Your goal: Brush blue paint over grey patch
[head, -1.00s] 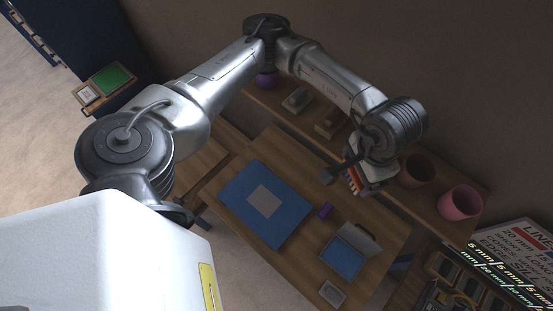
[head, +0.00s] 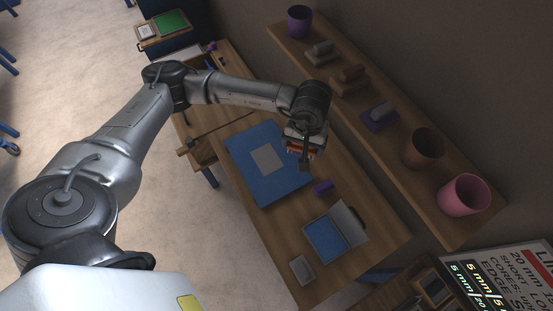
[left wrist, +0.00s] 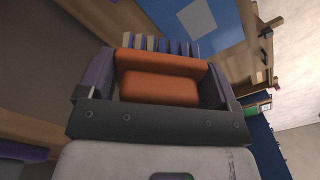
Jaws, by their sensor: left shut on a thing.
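A blue panel (head: 250,183) lies on the wooden table, with a square grey patch (head: 267,158) near its middle. Both show at the top of the left wrist view, as the blue panel (left wrist: 160,12) and the grey patch (left wrist: 197,18). My left gripper (left wrist: 160,85) is shut on an orange block-like brush (left wrist: 160,90), with a row of pale and dark bluish strips beyond it. In the head view, my left gripper (head: 303,145) hangs above the panel's right edge, apart from the patch. A tray with a blue inside (head: 324,240) stands nearer on the table. My right gripper is not in view.
The wall shelf (head: 400,180) at right holds several blocks, a purple cup (head: 300,20), a brown pot (head: 424,148) and a pink pot (head: 462,195).

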